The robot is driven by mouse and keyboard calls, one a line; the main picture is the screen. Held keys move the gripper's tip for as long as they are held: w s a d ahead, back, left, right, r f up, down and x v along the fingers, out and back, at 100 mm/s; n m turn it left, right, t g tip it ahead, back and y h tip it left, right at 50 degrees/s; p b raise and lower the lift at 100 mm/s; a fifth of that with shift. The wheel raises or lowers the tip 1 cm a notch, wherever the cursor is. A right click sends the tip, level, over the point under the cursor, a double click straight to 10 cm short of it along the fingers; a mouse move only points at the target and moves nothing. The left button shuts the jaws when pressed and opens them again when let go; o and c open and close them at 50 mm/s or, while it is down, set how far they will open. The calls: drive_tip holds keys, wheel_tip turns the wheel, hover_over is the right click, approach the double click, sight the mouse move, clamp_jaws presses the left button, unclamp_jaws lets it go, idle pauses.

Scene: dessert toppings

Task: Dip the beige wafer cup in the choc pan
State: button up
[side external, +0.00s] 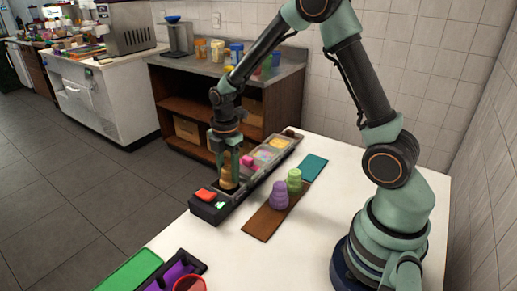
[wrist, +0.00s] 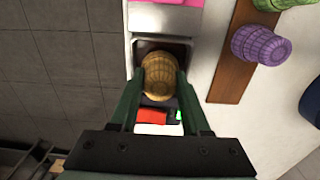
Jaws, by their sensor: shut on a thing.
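The beige wafer cup (side external: 228,180) is between the fingers of my gripper (side external: 224,155), which is shut on it.
A purple cup (side external: 279,196) and a green cup (side external: 294,180) stand on a brown board (side external: 262,222) right of the tray row. Pink and yellow topping pans (side external: 262,156) lie behind my gripper. A green tray (side external: 130,271) is at the table's front left. The table's right side has free room.

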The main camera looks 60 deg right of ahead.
drive_tip(key=shift+r, duration=1.4)
drive_tip(key=shift+r, duration=2.25)
